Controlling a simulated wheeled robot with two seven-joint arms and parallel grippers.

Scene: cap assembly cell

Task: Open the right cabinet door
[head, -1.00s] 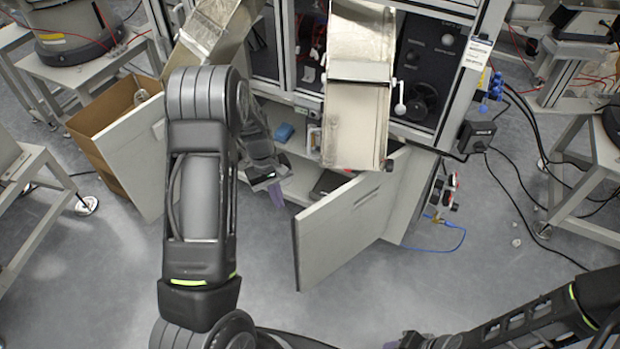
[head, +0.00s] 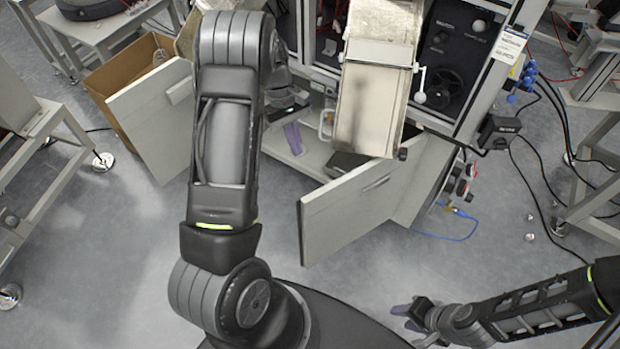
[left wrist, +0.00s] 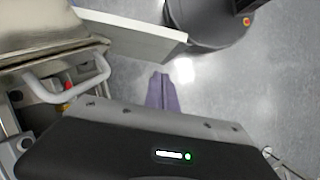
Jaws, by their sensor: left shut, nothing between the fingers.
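The right cabinet door (head: 345,210) is a pale grey panel that stands swung out from the cabinet, with a slot-like handle near its top edge. My left gripper (head: 293,139) is in front of the cabinet opening, left of this door and apart from it. Its purple fingers are together and empty; they also show in the left wrist view (left wrist: 161,92), over bare floor, below a pale panel that looks like the door (left wrist: 135,36). My right gripper (head: 405,314) is low at the right, far from the door; its finger gap is unclear.
The left cabinet door (head: 158,125) also stands open, beside a cardboard box (head: 125,85). A beige chute (head: 375,100) juts out above the right door. A dark object (head: 347,164) lies inside the cabinet. Cables and a blue hose lie at the right. Floor before the doors is clear.

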